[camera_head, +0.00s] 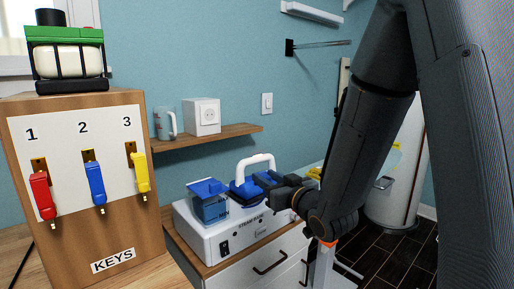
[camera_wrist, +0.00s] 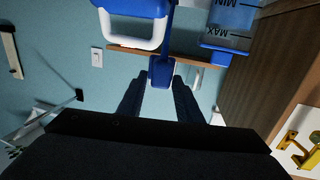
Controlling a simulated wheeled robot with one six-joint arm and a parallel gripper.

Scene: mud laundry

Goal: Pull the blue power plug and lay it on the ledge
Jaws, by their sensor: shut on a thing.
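My gripper (camera_head: 268,188) is over the white steam base (camera_head: 227,238), near its blue parts. In the wrist view its two dark fingers (camera_wrist: 159,83) are shut on a blue piece (camera_wrist: 160,70), which I take for the blue power plug. Its full shape is partly hidden, and I cannot tell whether it still touches the base. The wooden ledge (camera_head: 222,137) is on the wall behind; it also shows in the wrist view (camera_wrist: 130,50). A white socket box (camera_head: 203,117) stands on it with no plug in its visible face.
A grey mug (camera_head: 165,124) stands at the ledge's left end; the right end is bare. A blue tank (camera_head: 208,203) and a white handle (camera_head: 254,164) stand up from the base. The key cabinet (camera_head: 82,185) with a lantern (camera_head: 68,58) on top fills the left.

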